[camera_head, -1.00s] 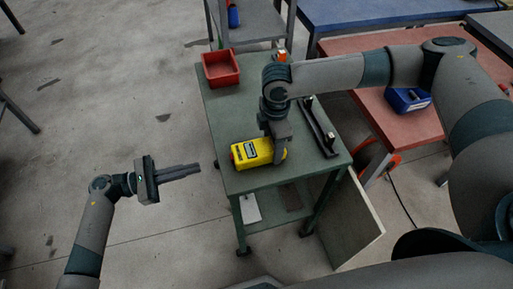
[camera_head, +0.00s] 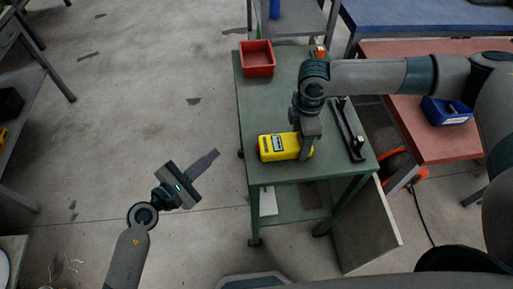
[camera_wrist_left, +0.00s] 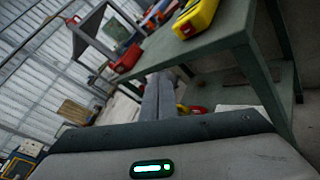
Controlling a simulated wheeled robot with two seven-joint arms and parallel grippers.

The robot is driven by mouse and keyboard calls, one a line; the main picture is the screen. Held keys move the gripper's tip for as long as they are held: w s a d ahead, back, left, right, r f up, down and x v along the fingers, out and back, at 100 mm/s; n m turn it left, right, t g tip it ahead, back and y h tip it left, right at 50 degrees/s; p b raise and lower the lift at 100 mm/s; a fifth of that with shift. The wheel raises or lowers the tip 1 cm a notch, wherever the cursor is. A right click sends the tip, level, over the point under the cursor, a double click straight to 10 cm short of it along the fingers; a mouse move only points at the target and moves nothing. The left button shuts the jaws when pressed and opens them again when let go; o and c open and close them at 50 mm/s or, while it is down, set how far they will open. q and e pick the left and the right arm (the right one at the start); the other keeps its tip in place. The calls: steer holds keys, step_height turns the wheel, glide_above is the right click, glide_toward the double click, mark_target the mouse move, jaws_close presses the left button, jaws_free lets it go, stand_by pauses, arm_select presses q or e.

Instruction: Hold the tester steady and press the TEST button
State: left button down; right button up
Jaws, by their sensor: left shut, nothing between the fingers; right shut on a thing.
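The yellow tester (camera_head: 278,147) lies on the front part of the green cart top (camera_head: 262,107). It has a small display on top and a red part at its left end; I cannot make out the TEST button. My right gripper (camera_head: 308,150) comes down from above and is shut on the tester's right end. My left gripper (camera_head: 215,154) is shut and empty, off the cart's left side and apart from the tester, its fingers pointing up and right. In the left wrist view the left fingers (camera_wrist_left: 158,95) are together, with the tester (camera_wrist_left: 198,17) beyond, upper right.
A red bin (camera_head: 257,60) stands at the cart's back left. A black bar-like fixture (camera_head: 347,130) lies right of my right gripper. A red table (camera_head: 425,145) with a blue bin (camera_head: 446,111) stands to the right.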

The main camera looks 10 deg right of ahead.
mark_target(247, 158)
stand_by(0.4)
arm_select(q)
steer(key=d, duration=0.8)
steer(key=shift+d, duration=0.4)
steer(key=shift+d, duration=0.95)
stand_by(2.9)
steer(key=shift+a, duration=1)
steer(key=shift+a, duration=2.5)
